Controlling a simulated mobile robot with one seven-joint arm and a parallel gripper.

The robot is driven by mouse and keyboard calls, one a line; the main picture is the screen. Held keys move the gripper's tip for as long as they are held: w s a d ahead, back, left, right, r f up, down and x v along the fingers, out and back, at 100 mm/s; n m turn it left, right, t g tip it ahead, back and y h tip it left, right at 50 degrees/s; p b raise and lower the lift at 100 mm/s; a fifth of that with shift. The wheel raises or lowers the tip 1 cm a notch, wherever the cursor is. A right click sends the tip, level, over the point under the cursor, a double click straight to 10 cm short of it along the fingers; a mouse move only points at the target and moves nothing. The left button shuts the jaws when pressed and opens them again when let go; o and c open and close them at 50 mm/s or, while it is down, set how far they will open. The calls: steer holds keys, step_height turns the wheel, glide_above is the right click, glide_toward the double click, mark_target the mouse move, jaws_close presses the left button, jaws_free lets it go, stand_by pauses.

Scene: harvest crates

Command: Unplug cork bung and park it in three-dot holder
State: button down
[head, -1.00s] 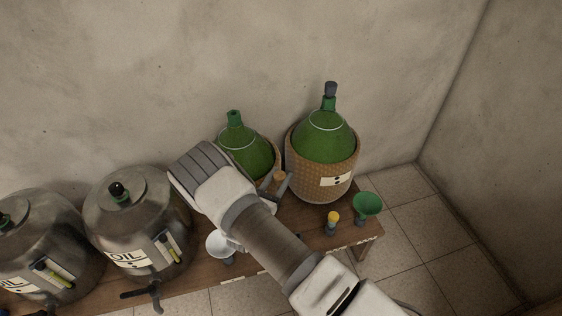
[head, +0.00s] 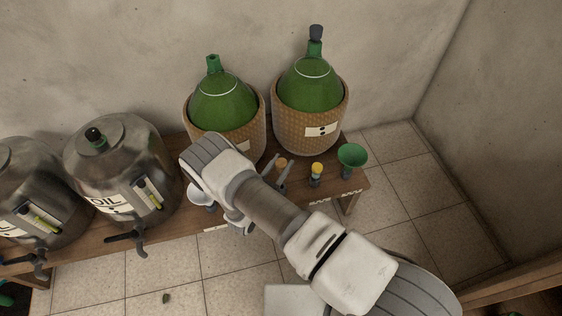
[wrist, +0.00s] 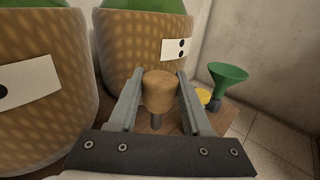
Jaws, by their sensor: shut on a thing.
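My gripper (head: 278,171) is shut on the tan cork bung (wrist: 160,91), which sits upright between the two fingers in the wrist view. The cork's top also shows in the head view (head: 282,162). A short grey post (wrist: 156,122) shows below the cork; I cannot tell whether they touch. The left green demijohn (head: 222,101) in its wicker basket has an open neck. The right demijohn (head: 306,84) has a grey stopper and a two-dot label (wrist: 181,49). No three-dot mark is readable in these views.
A yellow-topped bung (head: 317,168) stands in a grey holder right of my gripper, beside a green funnel (head: 352,154). A white funnel (head: 201,194) is left. Metal oil drums (head: 118,165) stand further left. The bench edge (head: 215,228) carries small labels.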

mark_target(281, 171)
step_height(281, 171, down, 4)
steer(key=b, duration=0.3)
steer(key=shift+r+b, duration=0.2)
steer(key=shift+b, duration=0.1)
steer(key=shift+f+b, duration=0.3)
steer(key=shift+f, duration=0.8)
steer(key=shift+f, duration=2.25)
stand_by(0.4)
steer(key=shift+c, duration=1.3)
jaws_free()
steer(key=p+v, duration=0.3)
steer(key=v, duration=1.4)
steer(key=shift+s, duration=0.2)
